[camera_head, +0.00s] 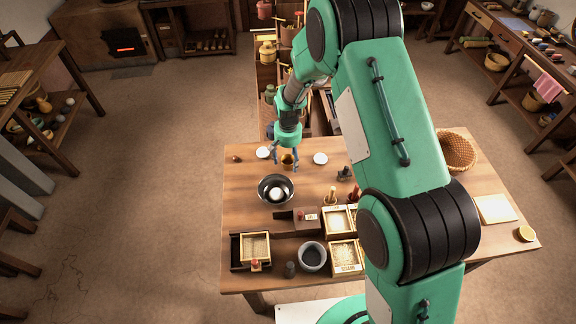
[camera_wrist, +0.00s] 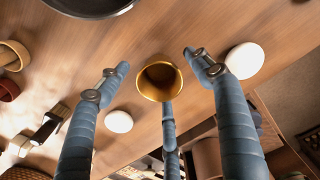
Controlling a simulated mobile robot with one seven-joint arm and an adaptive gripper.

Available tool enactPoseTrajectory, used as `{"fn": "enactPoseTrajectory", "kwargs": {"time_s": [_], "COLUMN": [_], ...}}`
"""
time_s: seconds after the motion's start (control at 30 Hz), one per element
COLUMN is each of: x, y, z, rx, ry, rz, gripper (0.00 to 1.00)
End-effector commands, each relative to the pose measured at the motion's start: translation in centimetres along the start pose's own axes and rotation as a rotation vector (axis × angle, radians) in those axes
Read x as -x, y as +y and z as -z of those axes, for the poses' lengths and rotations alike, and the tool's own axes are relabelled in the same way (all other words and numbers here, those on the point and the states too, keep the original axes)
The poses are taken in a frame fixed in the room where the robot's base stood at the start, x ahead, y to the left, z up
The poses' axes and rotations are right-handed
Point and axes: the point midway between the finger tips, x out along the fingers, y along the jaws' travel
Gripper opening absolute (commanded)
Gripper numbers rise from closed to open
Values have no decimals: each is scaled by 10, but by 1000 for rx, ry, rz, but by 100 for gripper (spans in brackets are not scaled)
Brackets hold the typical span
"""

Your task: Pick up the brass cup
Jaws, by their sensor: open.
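The brass cup (camera_head: 287,162) stands on the wooden table near its far edge. In the wrist view the brass cup (camera_wrist: 159,78) shows its open round mouth, with a dark inside, near the middle of the picture. My gripper (camera_head: 284,152) points down over the cup, with its blue-grey fingers spread apart. In the wrist view my gripper (camera_wrist: 157,73) has one finger left of the cup, one right and one below it in the picture. The fingers look apart from the cup, though part of it is hidden in the head view.
White discs (camera_head: 320,158) (camera_wrist: 118,122) lie on either side of the cup. A dark bowl (camera_head: 276,189) with a white round thing in it stands in front. Wooden boxes (camera_head: 345,256) and a grey bowl (camera_head: 312,256) crowd the near side. A wicker basket (camera_head: 458,152) is at right.

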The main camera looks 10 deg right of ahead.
Motion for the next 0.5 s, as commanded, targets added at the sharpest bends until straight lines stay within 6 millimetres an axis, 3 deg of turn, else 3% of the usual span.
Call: {"fn": "enactPoseTrajectory", "kwargs": {"time_s": [0.5], "x": [-8], "y": [0], "z": [0], "rx": [0], "ry": [0], "rz": [0], "gripper": [66]}}
